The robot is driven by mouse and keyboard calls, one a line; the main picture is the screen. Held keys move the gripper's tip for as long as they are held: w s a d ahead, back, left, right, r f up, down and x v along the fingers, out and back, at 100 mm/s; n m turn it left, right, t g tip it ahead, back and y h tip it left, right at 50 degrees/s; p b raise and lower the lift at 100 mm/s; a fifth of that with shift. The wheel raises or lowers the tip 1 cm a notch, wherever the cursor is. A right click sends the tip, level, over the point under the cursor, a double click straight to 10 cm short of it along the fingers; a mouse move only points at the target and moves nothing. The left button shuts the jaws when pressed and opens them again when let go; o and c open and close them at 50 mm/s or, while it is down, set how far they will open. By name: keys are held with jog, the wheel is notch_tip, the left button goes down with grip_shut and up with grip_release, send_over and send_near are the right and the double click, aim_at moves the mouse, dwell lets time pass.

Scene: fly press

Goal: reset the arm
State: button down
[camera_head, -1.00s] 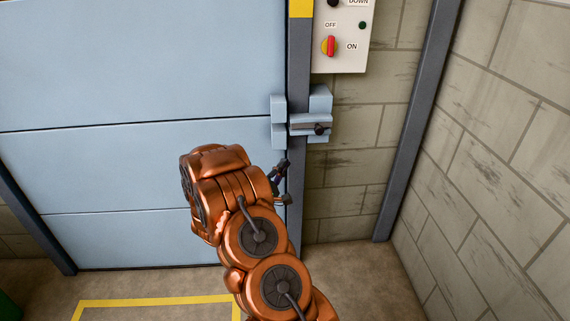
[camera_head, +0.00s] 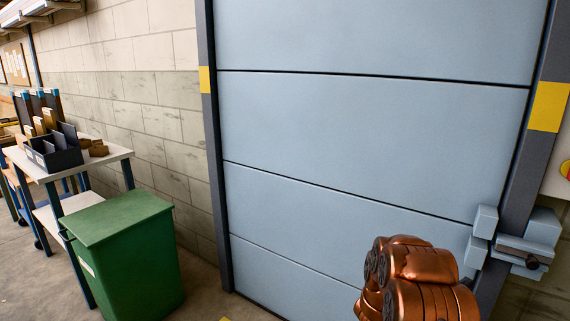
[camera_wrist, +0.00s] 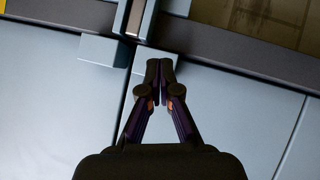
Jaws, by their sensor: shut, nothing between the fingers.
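My gripper (camera_wrist: 160,72) shows in the wrist view with its two dark fingertips together and nothing between them. It is in front of the blue panelled door, close to the latch in that picture. My copper arm shows at the bottom right of the head view, and there its gripper is hidden. The blue door (camera_head: 370,130) fills the middle of the head view. Its latch (camera_head: 520,250) is at the door's right edge, with a bar lying across the frame; it also shows at the top of the wrist view (camera_wrist: 112,50).
A green bin (camera_head: 125,255) stands at the left, beside a white-topped cart (camera_head: 112,156) carrying a dark organizer (camera_head: 55,158). A grey door post (camera_head: 212,150) stands left of the door. Part of a control box (camera_head: 560,180) shows at the right edge.

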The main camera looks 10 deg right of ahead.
jog(key=w+a+f+m+t+y, duration=0.2)
jog(key=w+a+t+y, duration=0.3)
jog(key=w+a+y, duration=0.75)
jog(key=s+a+r+g+y, duration=0.1)
jog(key=s+a+y, duration=0.2)
jog(key=a, duration=0.7)
jog(key=s+a+r+g+y, duration=0.1)
jog(key=s+a+y, duration=0.2)
jog(key=a, duration=0.8)
jog(key=s+a+r+g+y, duration=0.2)
jog(key=s+a, duration=0.5)
jog(key=s, duration=0.2)
jog(key=s+r+m+g, duration=0.15)
jog(key=s+g, duration=0.25)
jog(key=s, duration=1.1)
jog(key=s+r+m+g, duration=0.15)
jog(key=s+g, duration=0.25)
jog(key=s, duration=1.1)
jog(key=s+a+p+v, duration=0.1)
jog(key=s+p+v, duration=0.2)
jog(key=p+v, duration=1.1)
notch_tip(320, 180, up, 2)
jog(key=shift+w+d+r+t+h, duration=0.2)
jog(key=shift+w+t+h, duration=0.15)
jog(key=shift+h, duration=0.1)
